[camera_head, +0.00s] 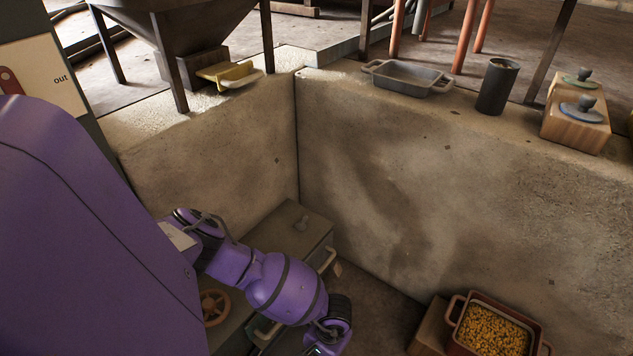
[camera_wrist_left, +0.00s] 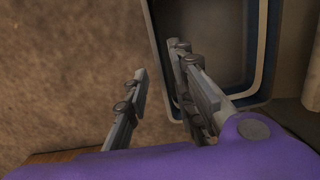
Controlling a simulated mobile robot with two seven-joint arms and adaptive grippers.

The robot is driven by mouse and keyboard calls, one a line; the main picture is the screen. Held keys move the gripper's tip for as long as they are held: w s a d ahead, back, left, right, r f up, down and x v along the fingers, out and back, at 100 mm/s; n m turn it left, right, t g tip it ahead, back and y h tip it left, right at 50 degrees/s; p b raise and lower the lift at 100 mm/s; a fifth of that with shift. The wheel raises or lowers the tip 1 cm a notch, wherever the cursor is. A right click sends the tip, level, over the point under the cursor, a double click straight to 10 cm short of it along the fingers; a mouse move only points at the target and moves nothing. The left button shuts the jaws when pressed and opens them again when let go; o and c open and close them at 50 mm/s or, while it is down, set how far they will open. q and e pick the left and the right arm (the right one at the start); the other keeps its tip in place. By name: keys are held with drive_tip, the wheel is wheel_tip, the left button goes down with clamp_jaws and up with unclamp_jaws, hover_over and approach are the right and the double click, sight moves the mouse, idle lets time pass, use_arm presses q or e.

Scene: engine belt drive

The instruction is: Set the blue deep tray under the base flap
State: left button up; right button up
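A deep tray with a dark blue wall and a pale inner rim (camera_wrist_left: 270,50) fills the upper right of the left wrist view. My left gripper (camera_wrist_left: 158,60) is open at its left wall. One finger is over the inside of the tray and the other is outside, with a gap showing between that finger and the wall. In the head view my left arm reaches down to the bottom edge, where the fingers are cut off. I cannot make out the blue tray there. A yellowish flap-like piece (camera_head: 232,75) sits under the dark hopper (camera_head: 180,22); I cannot tell whether it is the base flap. My right gripper is not in view.
A grey handled tray (camera_head: 407,80), a dark cup (camera_head: 497,87) and a wooden block with lidded knobs (camera_head: 575,118) stand on the stone ledge. A red pot of yellow grains (camera_head: 492,330) is at lower right. A grey-brown box (camera_head: 290,232) stands beyond my left arm.

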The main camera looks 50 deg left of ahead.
use_arm(q)
wheel_tip(320, 180, up, 6)
drive_tip(key=p, duration=0.2)
drive_tip(key=shift+w, duration=0.4)
drive_tip(key=shift+d, duration=0.1)
